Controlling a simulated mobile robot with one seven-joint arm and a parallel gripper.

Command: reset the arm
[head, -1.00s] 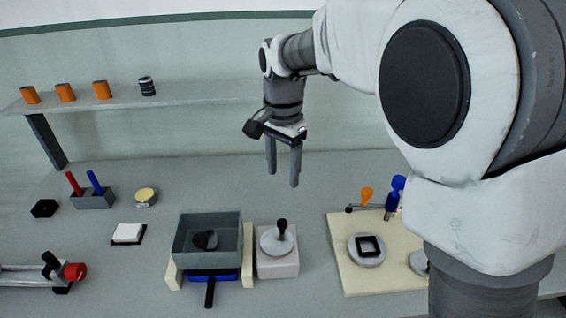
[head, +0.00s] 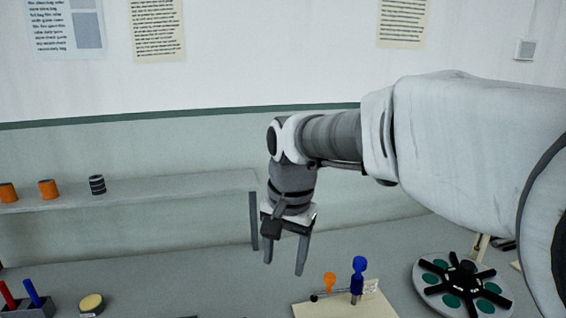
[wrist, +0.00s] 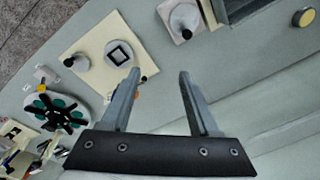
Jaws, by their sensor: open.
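My gripper (head: 284,254) hangs from my bent arm in the middle of the head view, fingers pointing down and apart, with nothing between them. It is in the air above the grey table, in front of the back wall. In the wrist view my gripper (wrist: 157,78) also shows open and empty, with bare table surface between the fingertips.
A cream board (head: 318,307) with an orange-topped and a blue-topped piece (head: 357,275) stands below right of my gripper. A round plate with green spots (head: 432,295) is further right. A shelf (head: 150,188) with orange spools (head: 48,189) is at left.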

